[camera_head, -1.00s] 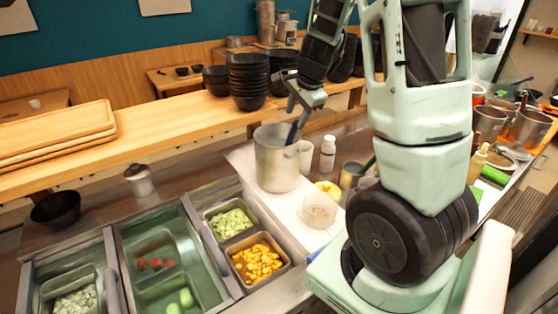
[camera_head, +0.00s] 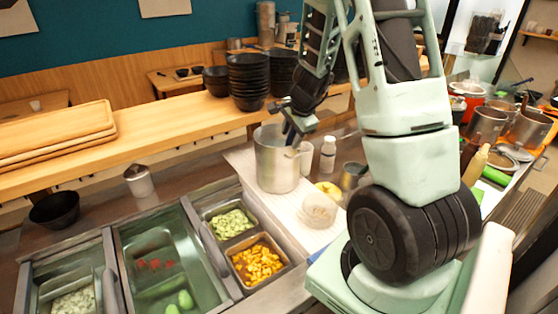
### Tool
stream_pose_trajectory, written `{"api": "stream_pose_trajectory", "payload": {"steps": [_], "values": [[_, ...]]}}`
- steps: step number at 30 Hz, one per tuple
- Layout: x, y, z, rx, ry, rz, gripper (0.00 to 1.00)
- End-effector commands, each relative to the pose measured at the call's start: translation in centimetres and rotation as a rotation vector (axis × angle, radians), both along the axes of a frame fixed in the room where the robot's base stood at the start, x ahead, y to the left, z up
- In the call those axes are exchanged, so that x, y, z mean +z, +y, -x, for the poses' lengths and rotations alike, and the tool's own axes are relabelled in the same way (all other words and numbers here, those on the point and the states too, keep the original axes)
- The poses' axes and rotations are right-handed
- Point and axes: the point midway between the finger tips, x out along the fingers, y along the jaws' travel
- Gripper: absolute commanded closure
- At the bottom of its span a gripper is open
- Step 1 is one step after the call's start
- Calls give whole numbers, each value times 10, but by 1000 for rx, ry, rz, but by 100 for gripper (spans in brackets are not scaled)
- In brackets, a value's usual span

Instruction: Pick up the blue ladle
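A tall metal pot (camera_head: 273,165) stands on the white board on the counter. My gripper (camera_head: 293,133) is at the pot's rim, pointing down over its right side. The blue ladle, whose handle leaned at that rim a second ago, is now hidden or cannot be made out behind my gripper. Whether my fingers are open or shut, or touch the ladle's handle, is too small to tell.
A white bottle (camera_head: 327,154) and a small cup (camera_head: 305,158) stand close to the pot's right. A clear bowl (camera_head: 319,210) is in front. Stacked black bowls (camera_head: 248,82) sit on the wooden shelf behind. Food bins (camera_head: 257,262) lie front left.

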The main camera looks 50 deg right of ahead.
Motion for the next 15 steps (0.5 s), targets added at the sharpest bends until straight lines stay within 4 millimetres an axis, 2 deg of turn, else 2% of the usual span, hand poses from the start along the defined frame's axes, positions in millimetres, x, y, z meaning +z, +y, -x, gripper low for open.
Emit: {"api": "stream_pose_trajectory", "payload": {"steps": [1,4,5,15], "values": [[0,0,0,0,0,0,68],[0,0,0,0,0,0,95],[0,0,0,0,0,0,100],[5,0,0,3,-1,1,100]]}}
